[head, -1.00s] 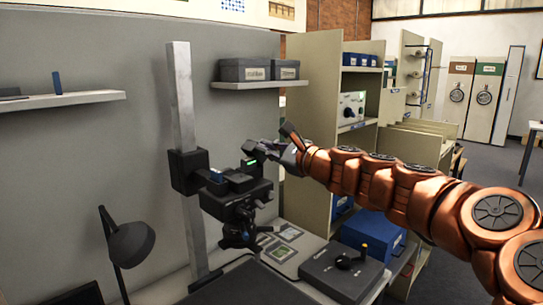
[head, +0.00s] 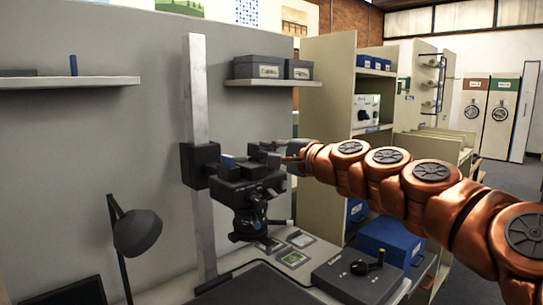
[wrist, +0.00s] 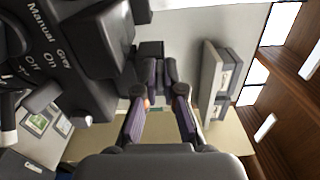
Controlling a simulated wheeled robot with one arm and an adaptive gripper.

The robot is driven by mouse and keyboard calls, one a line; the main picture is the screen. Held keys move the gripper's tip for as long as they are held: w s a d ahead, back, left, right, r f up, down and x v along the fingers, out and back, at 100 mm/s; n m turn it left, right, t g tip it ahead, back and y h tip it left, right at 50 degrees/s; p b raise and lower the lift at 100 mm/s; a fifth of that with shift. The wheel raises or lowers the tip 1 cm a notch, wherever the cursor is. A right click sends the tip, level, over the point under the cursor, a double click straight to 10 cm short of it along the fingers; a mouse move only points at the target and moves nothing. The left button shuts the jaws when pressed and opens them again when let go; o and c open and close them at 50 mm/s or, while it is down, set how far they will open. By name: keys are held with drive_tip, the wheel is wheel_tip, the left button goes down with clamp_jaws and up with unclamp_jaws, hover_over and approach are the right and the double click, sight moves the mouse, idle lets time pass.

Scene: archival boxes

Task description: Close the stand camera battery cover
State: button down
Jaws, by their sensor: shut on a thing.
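The black stand camera (head: 246,192) is mounted on a grey upright column (head: 198,120). It also fills the left of the wrist view (wrist: 85,45), with a panel marked "Manual", "On" and "Off". My gripper (head: 268,154) is at the camera's upper right side. In the wrist view its purple-padded fingers (wrist: 158,72) are closed in around a small dark part at the camera's edge, which seems to be the battery cover (wrist: 150,50). The fingers hide much of this part, and I cannot tell how far it stands open.
A shelf (head: 268,82) with grey boxes is on the wall behind. A black desk lamp (head: 136,232) stands at left. A control box (head: 356,276) with a knob and small cards (head: 294,258) lie on the table below. A shelving unit (head: 325,130) stands behind my arm.

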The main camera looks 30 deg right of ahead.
drive_tip(key=shift+a+f+n+b, duration=0.1)
drive_tip(key=shift+f+n+b, duration=0.15)
drive_tip(key=shift+n, duration=0.25)
drive_tip(key=c, duration=1.3)
unclamp_jaws()
drive_tip(key=shift+r, duration=0.15)
drive_tip(key=shift+r, duration=4.9)
drive_tip(key=shift+a, duration=0.1)
